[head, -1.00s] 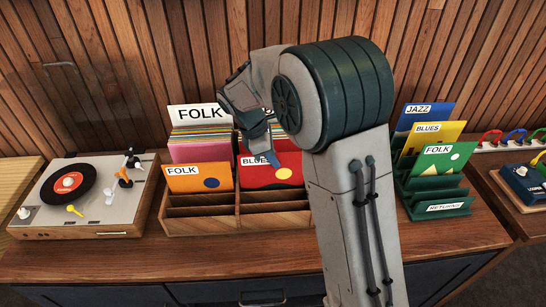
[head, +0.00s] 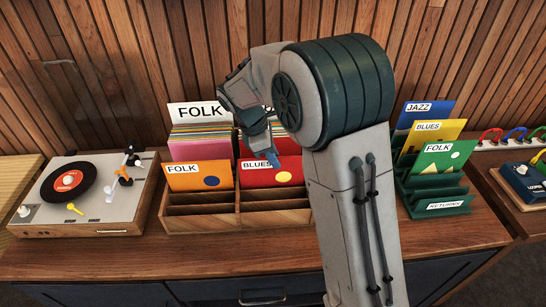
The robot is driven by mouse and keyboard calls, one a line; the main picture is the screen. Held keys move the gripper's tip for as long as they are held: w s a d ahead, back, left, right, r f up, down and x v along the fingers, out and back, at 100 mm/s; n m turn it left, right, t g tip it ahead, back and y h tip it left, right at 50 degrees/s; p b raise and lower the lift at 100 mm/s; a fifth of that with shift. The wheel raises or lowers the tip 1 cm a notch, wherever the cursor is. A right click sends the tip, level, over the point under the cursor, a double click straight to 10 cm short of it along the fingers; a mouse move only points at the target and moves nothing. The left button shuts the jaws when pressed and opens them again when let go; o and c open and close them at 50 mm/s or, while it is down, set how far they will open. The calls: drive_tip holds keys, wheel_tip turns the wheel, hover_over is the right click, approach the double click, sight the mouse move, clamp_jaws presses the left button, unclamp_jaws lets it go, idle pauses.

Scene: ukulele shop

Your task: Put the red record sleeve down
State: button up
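The red record sleeve (head: 262,176), with a white BLUES label and a yellow dot, stands in the right half of the wooden record crate (head: 212,222), beside the orange FOLK sleeve (head: 190,181). My gripper (head: 270,152) is just above the red sleeve's top edge. One blue-grey fingertip shows close to the edge, above the label. The other finger is hidden behind my wrist, so I cannot see whether the jaws are shut on the sleeve or apart.
A turntable (head: 125,207) stands left of the crate. A green RETURNS rack (head: 443,208) with JAZZ, BLUES and FOLK sleeves stands on the right. The crate's front slots are empty. A pedal (head: 522,184) sits far right.

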drive_tip(key=v, duration=1.2)
drive_tip(key=s+d+m+t+y, duration=0.1)
drive_tip(key=s+d+m+y, duration=0.2)
drive_tip(key=s+d+m, duration=0.75)
drive_tip(key=s+d+f+m+t, duration=0.1)
drive_tip(key=s+d+f+m, duration=0.1)
drive_tip(key=s, duration=0.4)
drive_tip(key=s+d+f+m+t+y, duration=0.1)
drive_tip(key=s+d+f+m, duration=0.1)
drive_tip(key=s+m, duration=0.3)
drive_tip(key=shift+s+d+f+y, duration=0.15)
drive_tip(key=shift+s+d+y, duration=0.15)
drive_tip(key=shift+s, duration=0.5)
